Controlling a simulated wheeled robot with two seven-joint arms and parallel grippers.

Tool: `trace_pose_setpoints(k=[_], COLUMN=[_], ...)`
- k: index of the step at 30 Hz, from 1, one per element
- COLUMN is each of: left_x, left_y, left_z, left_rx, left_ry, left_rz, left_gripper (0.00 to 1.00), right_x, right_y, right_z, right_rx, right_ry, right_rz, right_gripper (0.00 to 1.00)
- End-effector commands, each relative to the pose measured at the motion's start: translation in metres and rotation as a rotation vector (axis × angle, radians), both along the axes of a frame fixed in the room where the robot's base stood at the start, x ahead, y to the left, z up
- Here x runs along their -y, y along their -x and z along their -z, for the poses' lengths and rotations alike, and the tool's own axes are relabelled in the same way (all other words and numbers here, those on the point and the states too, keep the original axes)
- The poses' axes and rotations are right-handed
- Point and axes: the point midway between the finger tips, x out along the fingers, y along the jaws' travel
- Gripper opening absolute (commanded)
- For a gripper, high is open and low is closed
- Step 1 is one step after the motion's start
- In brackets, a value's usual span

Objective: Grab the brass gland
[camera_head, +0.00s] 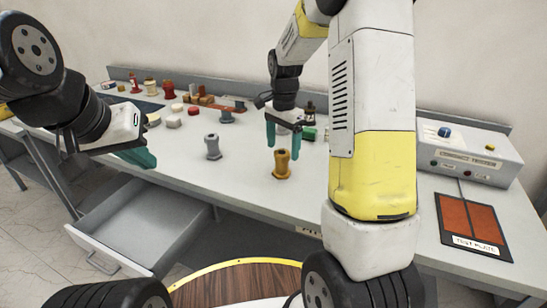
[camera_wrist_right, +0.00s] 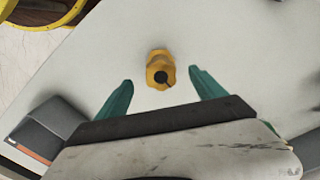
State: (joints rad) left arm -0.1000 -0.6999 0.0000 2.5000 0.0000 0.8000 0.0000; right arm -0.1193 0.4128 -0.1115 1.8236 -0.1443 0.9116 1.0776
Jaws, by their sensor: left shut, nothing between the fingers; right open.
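The brass gland (camera_head: 282,164) stands upright on the white bench top, near its front edge in the head view. In the right wrist view the gland (camera_wrist_right: 160,70) lies ahead of and between the two green fingertips, not touching either. My right gripper (camera_head: 284,137) is open and empty, with its fingers just behind the gland in the head view; it also shows in the right wrist view (camera_wrist_right: 157,84). My left gripper (camera_head: 140,158) is shut and empty at the left, over the bench's front edge by the open drawer.
A grey gland-like part (camera_head: 212,147) stands left of the brass one. Several small red, white and brown parts stand at the back left. A control box (camera_head: 468,150) and a test plate (camera_head: 472,222) are at the right. An open drawer (camera_head: 140,225) juts out below the bench.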

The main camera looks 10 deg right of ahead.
Motion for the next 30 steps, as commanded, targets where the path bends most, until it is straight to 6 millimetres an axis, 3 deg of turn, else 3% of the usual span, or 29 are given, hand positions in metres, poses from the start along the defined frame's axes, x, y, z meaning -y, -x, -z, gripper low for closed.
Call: trace_pose_setpoints(k=[16,26,30], left_x=[0.000,0.000,0.000], left_y=[0.000,0.000,0.000], left_z=[0.000,0.000,0.000], left_rx=[0.000,0.000,0.000], left_ry=[0.000,0.000,0.000], left_rz=[0.000,0.000,0.000], left_gripper=[0.00,0.00,0.00], right_x=[-0.001,-0.001,-0.001], right_y=[0.000,0.000,0.000], right_z=[0.070,0.079,0.079], right_rx=[-0.006,-0.004,-0.004], right_ry=[0.002,0.001,0.001], right_rz=[0.006,0.005,0.004], right_gripper=[0.79,0.79,0.54])
